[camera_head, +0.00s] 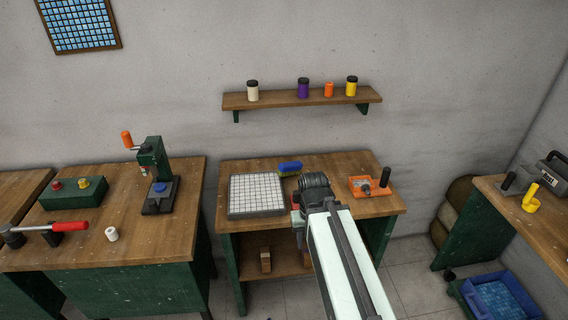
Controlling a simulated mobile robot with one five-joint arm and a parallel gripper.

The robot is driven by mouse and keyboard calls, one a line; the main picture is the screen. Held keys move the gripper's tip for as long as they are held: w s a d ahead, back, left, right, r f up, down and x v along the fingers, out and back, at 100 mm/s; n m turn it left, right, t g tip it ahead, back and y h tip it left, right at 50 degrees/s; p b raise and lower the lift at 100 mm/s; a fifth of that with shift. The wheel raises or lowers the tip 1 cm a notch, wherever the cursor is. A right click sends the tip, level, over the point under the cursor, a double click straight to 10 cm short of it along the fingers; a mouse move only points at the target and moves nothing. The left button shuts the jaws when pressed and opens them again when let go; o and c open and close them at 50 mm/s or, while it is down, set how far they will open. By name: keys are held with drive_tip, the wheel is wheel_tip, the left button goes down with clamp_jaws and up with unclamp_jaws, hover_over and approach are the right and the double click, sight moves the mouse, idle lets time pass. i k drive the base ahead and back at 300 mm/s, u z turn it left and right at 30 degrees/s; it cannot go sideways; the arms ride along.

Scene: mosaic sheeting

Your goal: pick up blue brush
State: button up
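The blue brush (290,167) lies on the middle wooden workbench (345,168), near its back edge. Its blue back is up and a yellowish strip shows along its lower side. My arm reaches in from the bottom of the picture, and my gripper (299,222) shows at its end, in front of the bench. It appears below and slightly right of the brush in the picture, apart from it. The fingers are small and partly hidden by the arm, so their opening is unclear.
A white tiled sheet (257,193) lies left of the brush. An orange tray (369,187) and a dark upright cylinder (385,177) stand at the right. A wall shelf (300,98) with several jars is above. Benches flank both sides; a blue crate (498,297) sits at lower right.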

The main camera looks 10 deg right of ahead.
sight(293, 167)
drive_tip(key=u, duration=0.05)
drive_tip(key=i, duration=0.8)
drive_tip(key=u, duration=3.6)
drive_tip(key=k, duration=1.8)
drive_tip(key=z, duration=0.85)
drive_tip(key=i, duration=0.85)
